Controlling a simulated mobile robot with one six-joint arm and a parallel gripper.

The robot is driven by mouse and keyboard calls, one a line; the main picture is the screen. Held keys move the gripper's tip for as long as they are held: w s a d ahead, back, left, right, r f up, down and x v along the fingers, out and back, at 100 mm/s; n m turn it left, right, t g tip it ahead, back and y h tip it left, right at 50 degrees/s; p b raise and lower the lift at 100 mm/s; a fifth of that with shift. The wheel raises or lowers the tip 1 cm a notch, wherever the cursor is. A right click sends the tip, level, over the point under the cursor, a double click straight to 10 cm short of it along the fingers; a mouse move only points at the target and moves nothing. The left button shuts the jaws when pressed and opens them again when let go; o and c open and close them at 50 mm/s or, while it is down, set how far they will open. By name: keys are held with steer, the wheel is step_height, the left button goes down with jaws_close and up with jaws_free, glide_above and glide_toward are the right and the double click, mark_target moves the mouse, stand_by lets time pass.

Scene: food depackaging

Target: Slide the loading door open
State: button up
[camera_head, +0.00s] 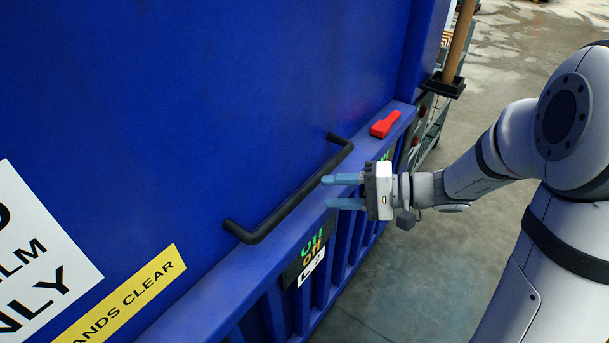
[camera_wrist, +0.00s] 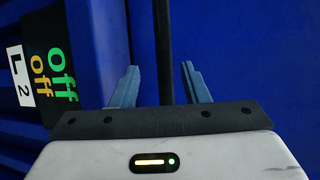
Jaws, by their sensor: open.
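The loading door (camera_head: 200,90) is a large blue panel filling the left of the head view. A black bar handle (camera_head: 290,204) is mounted along its lower part. My gripper (camera_head: 343,191) is open, its two blue fingers pointing left at the handle near its right half. In the wrist view the handle (camera_wrist: 163,50) runs upright between the two open fingertips (camera_wrist: 160,82), and neither finger visibly touches it. How deep the handle sits between the fingers is hard to tell.
A red latch-like piece (camera_head: 385,124) sits on the blue ledge right of the handle. A label with "off" lettering (camera_head: 312,250) is below the handle. Concrete floor (camera_head: 420,270) lies open to the right.

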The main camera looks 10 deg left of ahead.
mark_target(314, 187)
steer(key=shift+w+a, duration=0.2)
steer(key=shift+w, duration=0.2)
steer(key=shift+a+t, duration=0.3)
steer(key=p+x, duration=0.1)
steer(key=x, duration=0.6)
steer(key=shift+r, duration=0.15)
jaws_close()
